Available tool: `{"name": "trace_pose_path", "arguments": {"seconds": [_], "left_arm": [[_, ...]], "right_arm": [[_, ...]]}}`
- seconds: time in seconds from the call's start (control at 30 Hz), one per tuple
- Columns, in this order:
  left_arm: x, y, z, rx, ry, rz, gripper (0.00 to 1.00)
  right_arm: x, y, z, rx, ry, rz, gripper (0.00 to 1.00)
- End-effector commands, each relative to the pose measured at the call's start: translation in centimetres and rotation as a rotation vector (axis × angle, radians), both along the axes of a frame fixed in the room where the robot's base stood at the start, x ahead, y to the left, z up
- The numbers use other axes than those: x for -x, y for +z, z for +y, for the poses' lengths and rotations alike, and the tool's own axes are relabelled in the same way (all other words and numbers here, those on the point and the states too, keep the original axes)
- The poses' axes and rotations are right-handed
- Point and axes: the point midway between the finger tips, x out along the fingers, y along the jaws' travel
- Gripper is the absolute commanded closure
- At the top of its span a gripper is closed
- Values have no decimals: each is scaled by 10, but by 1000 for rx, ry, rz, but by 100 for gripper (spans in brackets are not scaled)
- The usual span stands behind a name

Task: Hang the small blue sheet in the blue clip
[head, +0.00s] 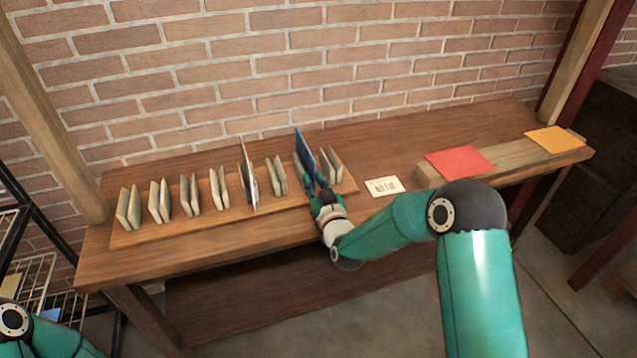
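The small blue sheet (304,151) stands upright on edge near the right end of the row of clips. My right gripper (320,189) is at its lower front edge and seems shut on it; the fingers are small and partly hidden. A pale clip (300,171) shows beside the sheet's lower part, partly covered by sheet and gripper. I cannot tell whether the sheet is between its jaws. No clip shows a clear blue colour from here. My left arm shows only at the lower left corner; its gripper is out of view.
Several other pale clips (160,201) stand along the wooden board (150,233). One holds a greyish sheet (247,177). A white card (383,187) lies right of the board. A red sheet (459,162) and an orange sheet (555,139) lie on a raised plank (508,162).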

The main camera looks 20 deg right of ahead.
Motion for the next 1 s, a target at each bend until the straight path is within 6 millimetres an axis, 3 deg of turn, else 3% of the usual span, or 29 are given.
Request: {"name": "trace_pose_path", "arguments": {"seconds": [0.2,0.43,0.67,0.77,1.0], "left_arm": [[0,1,0,0,0,-1,52],[0,1,0,0,0,-1,52],[0,1,0,0,0,-1,52],[0,4,0,0,0,0,52],[0,19,0,0,0,0,52]], "right_arm": [[0,1,0,0,0,0,80],[0,1,-1,0,-1,0,99],[0,1,-1,0,-2,-1,100],[0,9,-1,0,-2,-3,100],[0,55,-1,-1,-2,-5,100]]}}
